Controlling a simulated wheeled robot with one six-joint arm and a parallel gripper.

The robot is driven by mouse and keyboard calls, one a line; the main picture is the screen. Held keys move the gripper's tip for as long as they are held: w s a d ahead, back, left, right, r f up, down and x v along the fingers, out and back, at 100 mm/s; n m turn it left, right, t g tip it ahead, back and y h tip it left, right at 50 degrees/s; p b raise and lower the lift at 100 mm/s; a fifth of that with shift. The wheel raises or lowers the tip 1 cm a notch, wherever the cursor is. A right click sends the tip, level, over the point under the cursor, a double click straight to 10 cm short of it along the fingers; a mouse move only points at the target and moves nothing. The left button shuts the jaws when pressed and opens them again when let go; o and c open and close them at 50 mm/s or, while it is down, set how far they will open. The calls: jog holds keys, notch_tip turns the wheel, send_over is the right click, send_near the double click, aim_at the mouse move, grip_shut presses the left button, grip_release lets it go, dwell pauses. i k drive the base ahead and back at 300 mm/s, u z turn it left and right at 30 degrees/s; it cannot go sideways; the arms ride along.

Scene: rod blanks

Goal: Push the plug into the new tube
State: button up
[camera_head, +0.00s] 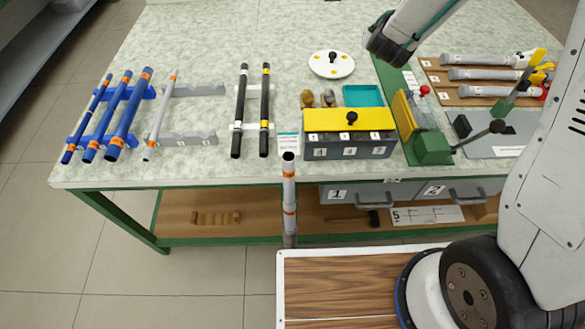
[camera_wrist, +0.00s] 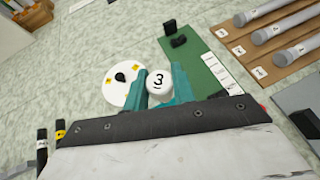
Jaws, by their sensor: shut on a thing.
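My gripper (camera_wrist: 159,92) has teal fingers shut on a white round piece marked 3 (camera_wrist: 157,80), which looks like the plug. In the head view my gripper (camera_head: 388,52) is above the back right of the table, and the plug cannot be made out there. A grey tube with orange bands (camera_head: 289,185) stands upright at the table's front edge, its dark open top facing up. It is well apart from my gripper. Another grey tube with orange ends (camera_head: 161,113) lies on grey supports at the left. I cannot tell which is the new tube.
Blue tubes (camera_head: 128,112) and black tubes (camera_head: 240,110) lie on the left of the table (camera_head: 215,30). A yellow-lidded box (camera_head: 348,120), a white disc (camera_head: 331,64) and a green-based fixture (camera_head: 432,148) stand near the middle. Grey tubes (camera_head: 475,75) lie on brown boards at the right.

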aim_at(289, 165)
jog(key=u, duration=0.05)
jog(key=k, duration=0.1)
jog(key=u, duration=1.8)
jog(key=k, duration=0.8)
jog(key=z, duration=1.2)
jog(key=i, duration=0.5)
jog(key=u, duration=0.05)
